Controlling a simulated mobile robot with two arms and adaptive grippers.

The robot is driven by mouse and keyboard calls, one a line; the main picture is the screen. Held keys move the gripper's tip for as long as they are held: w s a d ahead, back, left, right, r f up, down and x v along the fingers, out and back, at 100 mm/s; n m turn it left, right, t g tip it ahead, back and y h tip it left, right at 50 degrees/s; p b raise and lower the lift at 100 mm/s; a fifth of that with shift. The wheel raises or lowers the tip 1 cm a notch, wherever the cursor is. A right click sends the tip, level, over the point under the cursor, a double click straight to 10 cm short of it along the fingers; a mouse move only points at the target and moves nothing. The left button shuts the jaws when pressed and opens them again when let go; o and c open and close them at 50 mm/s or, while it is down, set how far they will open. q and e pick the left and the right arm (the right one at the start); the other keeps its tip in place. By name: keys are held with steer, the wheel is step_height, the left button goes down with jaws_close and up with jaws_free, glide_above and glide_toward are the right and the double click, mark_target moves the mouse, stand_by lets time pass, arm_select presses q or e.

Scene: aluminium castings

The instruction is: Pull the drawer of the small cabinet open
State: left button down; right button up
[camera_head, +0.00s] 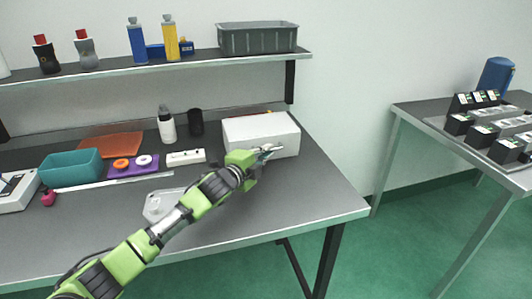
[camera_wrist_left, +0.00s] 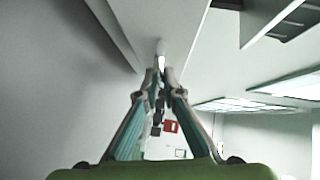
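The small cabinet (camera_head: 262,133) is a white box on the dark bench, near its right end. Its pale surface (camera_wrist_left: 180,25) fills the upper middle of the left wrist view. A small white handle (camera_wrist_left: 161,47) shows there at the fingertips. My left gripper (camera_head: 270,152) is at the cabinet's front in the head view, hiding part of it. In the left wrist view its two fingers (camera_wrist_left: 160,76) are close together, with the handle between their tips. I cannot make out an open gap at the drawer. My right gripper is in neither view.
A white power strip (camera_head: 186,157), a white bottle (camera_head: 166,125) and a black cup (camera_head: 196,122) stand left of the cabinet. A clear tray (camera_head: 160,205) lies near my left arm. A shelf (camera_head: 200,61) hangs above. The bench's front right is bare.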

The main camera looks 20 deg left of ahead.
arm_select(q)
steer(key=shift+s+d, duration=0.2)
steer(key=s+d+p, duration=0.1)
steer(key=s, duration=0.1)
steer(key=s+d+p, duration=0.1)
steer(key=s+d, duration=0.1)
steer(key=s+d+p, duration=0.1)
steer(key=s, duration=0.2)
steer(key=shift+d, duration=0.35)
steer(key=shift+s+d, duration=0.2)
steer(key=shift+s, duration=0.25)
steer(key=c, duration=2.2)
jaws_free()
steer(key=shift+w, duration=0.1)
steer(key=v, duration=1.2)
